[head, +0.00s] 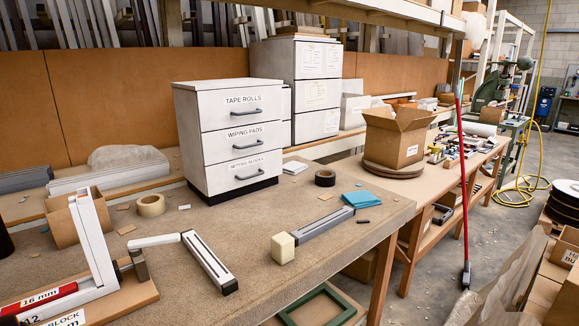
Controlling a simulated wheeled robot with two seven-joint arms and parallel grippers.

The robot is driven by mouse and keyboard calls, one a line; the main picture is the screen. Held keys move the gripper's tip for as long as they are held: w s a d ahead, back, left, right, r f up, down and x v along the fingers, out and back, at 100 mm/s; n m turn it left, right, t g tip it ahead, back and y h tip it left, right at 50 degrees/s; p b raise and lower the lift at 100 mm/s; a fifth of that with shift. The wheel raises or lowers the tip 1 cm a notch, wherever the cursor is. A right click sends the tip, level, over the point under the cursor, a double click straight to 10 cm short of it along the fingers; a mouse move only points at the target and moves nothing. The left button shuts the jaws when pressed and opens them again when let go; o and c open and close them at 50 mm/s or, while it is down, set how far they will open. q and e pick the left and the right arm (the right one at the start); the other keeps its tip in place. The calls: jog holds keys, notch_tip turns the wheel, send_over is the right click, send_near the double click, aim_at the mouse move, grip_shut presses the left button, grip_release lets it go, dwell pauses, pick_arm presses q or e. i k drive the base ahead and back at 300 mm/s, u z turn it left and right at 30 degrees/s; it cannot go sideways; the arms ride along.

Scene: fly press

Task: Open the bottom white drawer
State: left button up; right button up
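A white three-drawer cabinet (195,130) stands on the brown bench, its front turned to the right. Its bottom white drawer (220,178) has a grey bar handle (250,175) and a label whose second word reads BLOCKS. The bottom drawer looks closed, flush with the drawers above, just over a black base. The middle drawer (215,147) is labelled WIPING PADS and the top drawer (208,107) TAPE ROLLS; both look closed. Neither of my grippers can be made out in the head view.
A black tape roll (325,178), blue cloths (362,199) and a grey bar with a cream block (283,248) lie before the cabinet. A beige tape roll (151,205) and a white-and-grey angled piece (209,262) lie to the left. A cardboard box (395,137) stands right.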

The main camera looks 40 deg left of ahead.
aim_at(229, 175)
jog(key=i, duration=2.3)
jog(key=u, duration=3.15)
